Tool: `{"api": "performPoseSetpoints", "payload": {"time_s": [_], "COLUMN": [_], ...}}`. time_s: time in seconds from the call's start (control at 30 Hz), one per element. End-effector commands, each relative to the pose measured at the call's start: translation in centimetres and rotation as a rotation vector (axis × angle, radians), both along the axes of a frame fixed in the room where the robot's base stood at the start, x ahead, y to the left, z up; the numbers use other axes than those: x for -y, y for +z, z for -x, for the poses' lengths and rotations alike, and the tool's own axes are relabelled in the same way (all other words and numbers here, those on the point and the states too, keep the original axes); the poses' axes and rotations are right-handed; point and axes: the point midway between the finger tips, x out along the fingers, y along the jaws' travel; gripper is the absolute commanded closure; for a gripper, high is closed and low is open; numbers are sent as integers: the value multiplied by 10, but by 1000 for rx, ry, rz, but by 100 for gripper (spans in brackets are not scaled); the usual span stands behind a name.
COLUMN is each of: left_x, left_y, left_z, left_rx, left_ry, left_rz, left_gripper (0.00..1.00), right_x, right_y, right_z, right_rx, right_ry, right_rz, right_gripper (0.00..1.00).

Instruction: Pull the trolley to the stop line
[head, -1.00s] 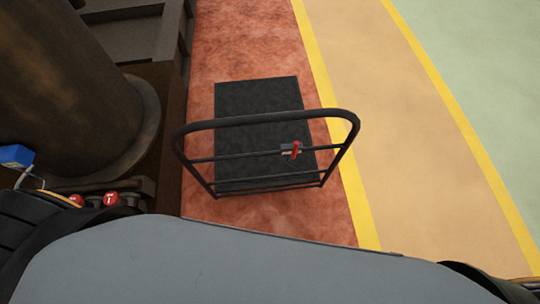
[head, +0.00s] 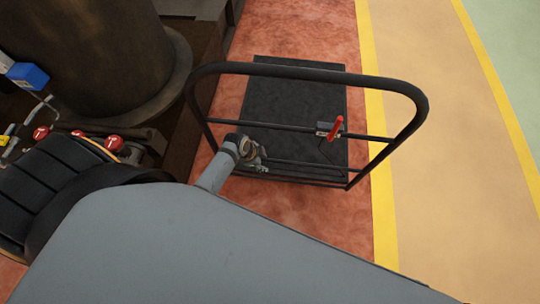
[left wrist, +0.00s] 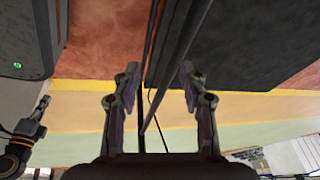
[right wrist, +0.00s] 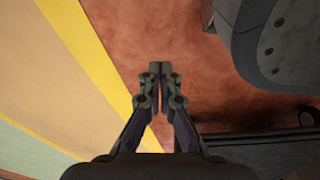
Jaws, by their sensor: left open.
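The trolley has a dark flat deck (head: 300,100) and an upright black tubular handle frame (head: 300,70) with crossbars. A red lever (head: 337,127) on a small grey bracket sits on a crossbar, right of the middle. My left gripper (head: 256,160) is at the lower left part of the frame, left of the lever. In the left wrist view its fingers (left wrist: 160,78) are apart, with a dark bar running between them; I cannot tell whether they touch it. My right gripper (right wrist: 158,75) has its fingertips together, with only floor behind them and no object visible between them.
The trolley stands on a red floor strip (head: 290,30), with a yellow line (head: 375,100) along its right and a tan floor (head: 440,130) beyond. A large dark cylinder (head: 90,50) on a dark base stands to the left. Red knobs (head: 113,142) are below it.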

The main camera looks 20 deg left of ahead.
Motion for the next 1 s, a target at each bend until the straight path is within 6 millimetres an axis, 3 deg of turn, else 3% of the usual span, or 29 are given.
{"api": "performPoseSetpoints", "payload": {"time_s": [0.03, 0.1, 0.23, 0.53, 0.77, 1.0], "left_x": [8, 16, 23, 23, 31, 46], "left_y": [2, 21, 38, 41, 16, -26], "left_z": [-11, -18, -22, -22, -28, -41], "left_rx": [37, 70, 98, 99, 96, 98], "left_ry": [-84, -181, -263, -267, -266, -265], "left_rz": [6, 11, 13, 12, 14, 13], "left_gripper": [57, 57, 57, 57, 57, 57], "right_x": [0, -1, -1, -1, -3, -15], "right_y": [-18, -20, -18, -15, -13, 20], "right_z": [-6, -12, -16, -16, -29, -58], "right_rx": [5, 6, 6, 7, 13, 8], "right_ry": [0, 0, 0, 1, 1, 0], "right_rz": [0, 0, 0, 0, -2, -19], "right_gripper": [100, 100, 100, 100, 100, 100]}}
